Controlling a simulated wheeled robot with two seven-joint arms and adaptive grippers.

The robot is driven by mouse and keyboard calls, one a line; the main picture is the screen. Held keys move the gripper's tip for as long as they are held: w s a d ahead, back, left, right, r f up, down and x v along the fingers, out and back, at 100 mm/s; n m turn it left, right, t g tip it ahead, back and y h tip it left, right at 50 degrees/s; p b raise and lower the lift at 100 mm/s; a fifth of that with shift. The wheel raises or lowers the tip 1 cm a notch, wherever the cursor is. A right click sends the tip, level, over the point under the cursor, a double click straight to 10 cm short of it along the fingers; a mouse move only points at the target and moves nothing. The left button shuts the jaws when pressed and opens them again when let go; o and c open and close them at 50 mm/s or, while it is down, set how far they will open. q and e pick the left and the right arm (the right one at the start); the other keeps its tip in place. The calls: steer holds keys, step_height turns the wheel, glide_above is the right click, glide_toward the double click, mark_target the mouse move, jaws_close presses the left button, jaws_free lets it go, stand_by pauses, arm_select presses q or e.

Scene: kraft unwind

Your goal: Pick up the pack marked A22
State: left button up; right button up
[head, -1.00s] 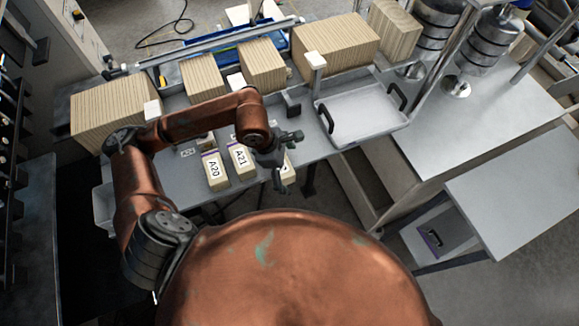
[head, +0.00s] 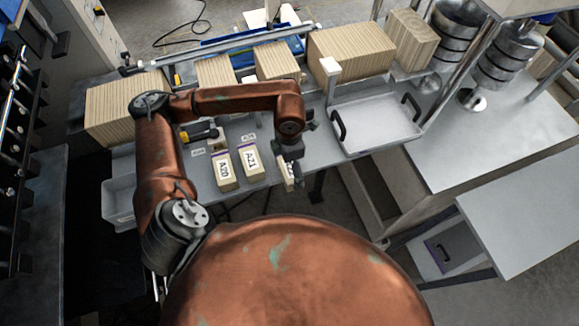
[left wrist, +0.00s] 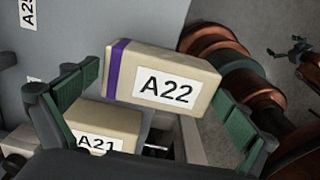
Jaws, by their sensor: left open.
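The pack marked A22 (left wrist: 165,82) is a tan block with a purple band and a white label.
The packs stand near the front edge of a grey table (head: 315,150). A shallow tray (head: 375,122) with dark handles is to the right. Large striped stacks (head: 350,52) line the back. A black-and-yellow tool (head: 200,133) lies behind the packs.

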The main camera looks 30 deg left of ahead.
arm_select(q)
steer(key=shift+f, duration=0.55)
steer(key=c, duration=1.1)
